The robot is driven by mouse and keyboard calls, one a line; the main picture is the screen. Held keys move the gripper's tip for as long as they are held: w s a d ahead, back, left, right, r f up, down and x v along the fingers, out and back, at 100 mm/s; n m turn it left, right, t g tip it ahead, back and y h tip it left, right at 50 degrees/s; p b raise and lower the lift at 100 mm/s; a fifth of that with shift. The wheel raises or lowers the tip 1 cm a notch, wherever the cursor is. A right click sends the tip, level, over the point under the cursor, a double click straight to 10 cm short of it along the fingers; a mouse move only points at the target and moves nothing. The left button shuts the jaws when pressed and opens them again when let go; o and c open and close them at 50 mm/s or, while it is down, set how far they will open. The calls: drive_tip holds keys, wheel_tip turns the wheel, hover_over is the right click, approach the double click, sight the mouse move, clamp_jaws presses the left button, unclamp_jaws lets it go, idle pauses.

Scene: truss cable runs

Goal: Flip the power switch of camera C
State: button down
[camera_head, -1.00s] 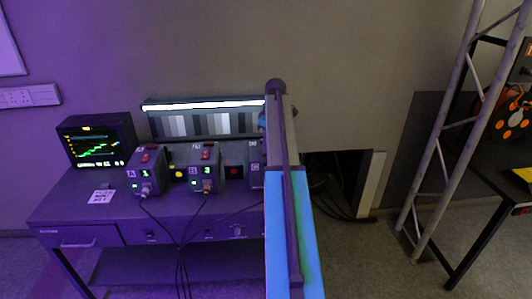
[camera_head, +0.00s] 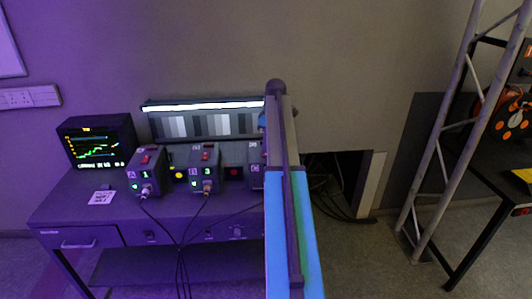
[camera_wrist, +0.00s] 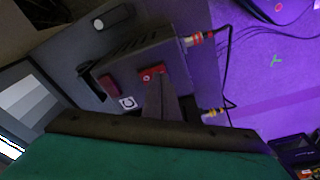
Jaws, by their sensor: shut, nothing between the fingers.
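Camera C is a dark box (camera_wrist: 130,58) in the wrist view, with a white letter label (camera_wrist: 127,103) on it. A red rocker switch (camera_wrist: 152,73) with a small pale mark sits on its face, and a dark red block (camera_wrist: 110,86) is beside it. My gripper (camera_wrist: 158,84) is shut, with its dark fingertips at the lower edge of the red switch. I cannot tell whether they touch it. The fingers hide part of the box face. In the head view, only a strip of camera C (camera_head: 256,174) shows left of my arm, which hides the rest and my gripper.
Camera A (camera_head: 146,172) and camera B (camera_head: 205,168) stand left on the purple-lit bench (camera_head: 75,205), beside a monitor (camera_head: 97,140). Cables (camera_wrist: 229,80) leave camera C's side through connectors. A grey-scale chart (camera_head: 205,124) stands behind. A truss (camera_head: 450,130) rises at right.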

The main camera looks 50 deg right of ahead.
drive_tip(key=shift+r+p, duration=1.55)
drive_tip(key=shift+r, duration=1.45)
drive_tip(key=shift+m+g, duration=0.4)
drive_tip(key=shift+m, duration=0.5)
drive_tip(key=w+a+f, duration=0.1)
drive_tip(key=a+f, duration=0.5)
drive_tip(key=a, duration=0.2)
drive_tip(key=w+a+f, duration=0.1)
drive_tip(key=a+f, duration=0.5)
drive_tip(key=a, duration=0.3)
drive_tip(key=w+a+f, duration=0.2)
drive_tip(key=a+f, duration=0.5)
drive_tip(key=a, duration=0.2)
drive_tip(key=shift+f, duration=0.1)
drive_tip(key=s+a+f+m, duration=0.1)
drive_tip(key=s+a+f, duration=0.45)
drive_tip(key=a, duration=0.45)
drive_tip(key=s+a+f, duration=0.4)
drive_tip(key=a+f, duration=0.2)
drive_tip(key=a, duration=0.3)
drive_tip(key=s+a+f+m, duration=0.1)
drive_tip(key=s+a+f, duration=0.35)
drive_tip(key=a, duration=0.55)
drive_tip(key=s+f+g+b, duration=0.4)
drive_tip(key=s+f+g, duration=0.2)
drive_tip(key=s+f, duration=1.6)
drive_tip(key=s, duration=0.3)
drive_tip(key=shift+s+d+f+g+h, duration=0.15)
drive_tip(key=shift+f+g+h, duration=0.15)
drive_tip(key=shift+f, duration=0.05)
